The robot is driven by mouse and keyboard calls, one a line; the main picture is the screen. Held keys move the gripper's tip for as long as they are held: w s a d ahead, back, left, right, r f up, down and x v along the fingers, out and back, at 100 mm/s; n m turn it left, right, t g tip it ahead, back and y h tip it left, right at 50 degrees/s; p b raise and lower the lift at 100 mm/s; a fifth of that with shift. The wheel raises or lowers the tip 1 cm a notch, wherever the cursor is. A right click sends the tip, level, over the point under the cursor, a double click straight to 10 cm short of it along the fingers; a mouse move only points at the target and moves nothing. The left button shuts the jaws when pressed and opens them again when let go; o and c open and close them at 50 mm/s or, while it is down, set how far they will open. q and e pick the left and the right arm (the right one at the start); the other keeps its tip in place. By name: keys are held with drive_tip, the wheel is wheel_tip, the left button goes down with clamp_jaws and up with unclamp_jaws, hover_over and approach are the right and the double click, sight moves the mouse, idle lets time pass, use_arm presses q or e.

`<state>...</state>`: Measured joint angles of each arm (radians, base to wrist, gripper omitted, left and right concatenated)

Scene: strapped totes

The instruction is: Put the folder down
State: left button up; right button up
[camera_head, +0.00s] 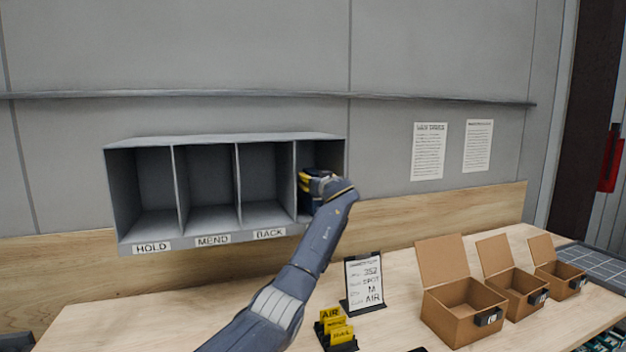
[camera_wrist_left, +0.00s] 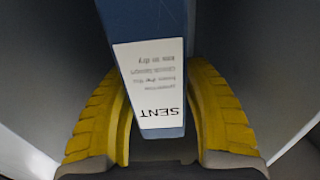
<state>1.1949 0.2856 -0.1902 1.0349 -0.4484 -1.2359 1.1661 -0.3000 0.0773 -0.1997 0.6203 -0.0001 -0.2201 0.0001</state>
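A blue folder (camera_wrist_left: 150,22) with a white label reading SENT shows in the left wrist view. My left gripper (camera_wrist_left: 158,110) has its yellow fingers on both sides of the folder's spine, seemingly pressed against it. In the head view the left gripper (camera_head: 316,185) is inside the far right compartment of the grey sorting rack (camera_head: 208,142). The arm and gripper hide most of the folder and that compartment's label there. Whether the folder's base rests on the compartment floor is hidden. My right gripper is out of view.
The rack's HOLD, MEND and BACK compartments look empty. On the table (camera_head: 390,262) stand a black-framed order card (camera_head: 364,282), yellow tags (camera_head: 336,328) and three open cardboard boxes (camera_head: 462,312) at the right. Compartment walls flank the gripper closely.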

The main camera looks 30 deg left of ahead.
use_arm(q)
drive_tip(key=shift+o, duration=0.2)
drive_tip(key=v, duration=1.2)
drive_tip(key=shift+r, duration=0.2)
drive_tip(key=shift+w, duration=0.1)
